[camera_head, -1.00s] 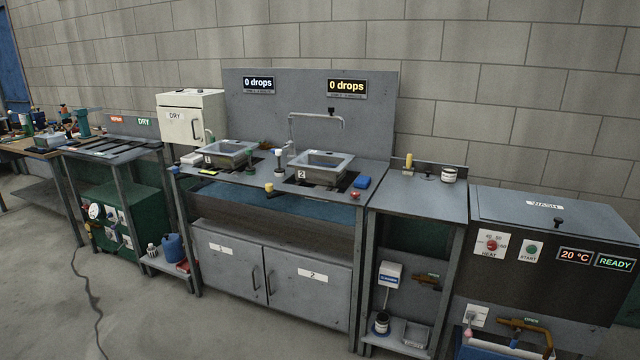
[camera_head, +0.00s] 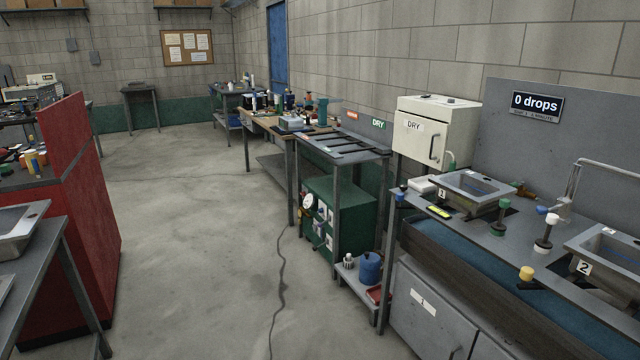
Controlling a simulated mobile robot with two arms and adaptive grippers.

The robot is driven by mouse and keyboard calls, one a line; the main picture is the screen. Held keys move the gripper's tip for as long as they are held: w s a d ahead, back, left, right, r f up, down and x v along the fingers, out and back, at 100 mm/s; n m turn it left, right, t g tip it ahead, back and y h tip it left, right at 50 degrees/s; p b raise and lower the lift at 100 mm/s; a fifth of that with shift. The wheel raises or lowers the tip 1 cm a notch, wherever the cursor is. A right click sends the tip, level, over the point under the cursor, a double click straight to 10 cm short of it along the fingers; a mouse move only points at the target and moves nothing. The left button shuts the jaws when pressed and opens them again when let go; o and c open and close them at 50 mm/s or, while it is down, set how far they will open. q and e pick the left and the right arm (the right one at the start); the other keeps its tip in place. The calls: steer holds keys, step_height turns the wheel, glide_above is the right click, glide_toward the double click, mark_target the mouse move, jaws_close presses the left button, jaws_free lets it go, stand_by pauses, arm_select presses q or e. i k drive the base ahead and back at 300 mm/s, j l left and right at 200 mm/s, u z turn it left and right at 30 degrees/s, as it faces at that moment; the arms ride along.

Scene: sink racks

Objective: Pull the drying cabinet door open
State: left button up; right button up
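The drying cabinet (camera_head: 437,133) is a cream box labelled DRY, standing against the wall right of centre, left of the sink unit. Its front door (camera_head: 416,142) looks closed. A dark vertical handle (camera_head: 434,147) sits near the door's right edge. Neither of my grippers shows in the head view.
The sink unit (camera_head: 465,262) with basins and taps stands at the right. A rack bench (camera_head: 345,148) with a green unit below is left of the cabinet. A red partition (camera_head: 90,220) and a table stand at the left. The concrete floor (camera_head: 190,220) between is clear, apart from a dark cable (camera_head: 281,275).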

mark_target(423, 140)
steer(key=i+j+z, duration=0.1)
steer(key=i+j, duration=0.15)
steer(key=i, duration=0.25)
steer(key=i+j+z, duration=0.1)
steer(key=i+j, duration=0.2)
steer(key=i, duration=0.25)
